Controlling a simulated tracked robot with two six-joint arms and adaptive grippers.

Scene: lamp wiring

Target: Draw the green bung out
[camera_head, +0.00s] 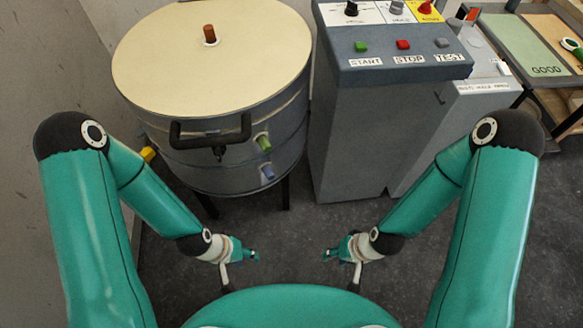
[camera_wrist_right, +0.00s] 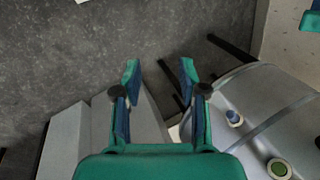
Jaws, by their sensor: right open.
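The green bung (camera_head: 264,143) sticks out of a short pale port on the lower right side of the round drum (camera_head: 205,172). It also shows in the right wrist view (camera_wrist_right: 280,169), at the lower right, ringed by its port. My right gripper (camera_head: 327,256) is low in front of the grey cabinet, well away from the bung. In its wrist view its two fingers (camera_wrist_right: 160,72) are apart with nothing between them. My left gripper (camera_head: 256,256) is low in front of the drum, apart from it. Its small fingers look open and empty.
A blue bung (camera_head: 267,172) sits just below the green one. A black handle (camera_head: 211,132) juts from the drum front, and a brown plug (camera_head: 210,35) stands on its lid. The grey control cabinet (camera_head: 362,130) stands close on the right. The floor between the grippers is clear.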

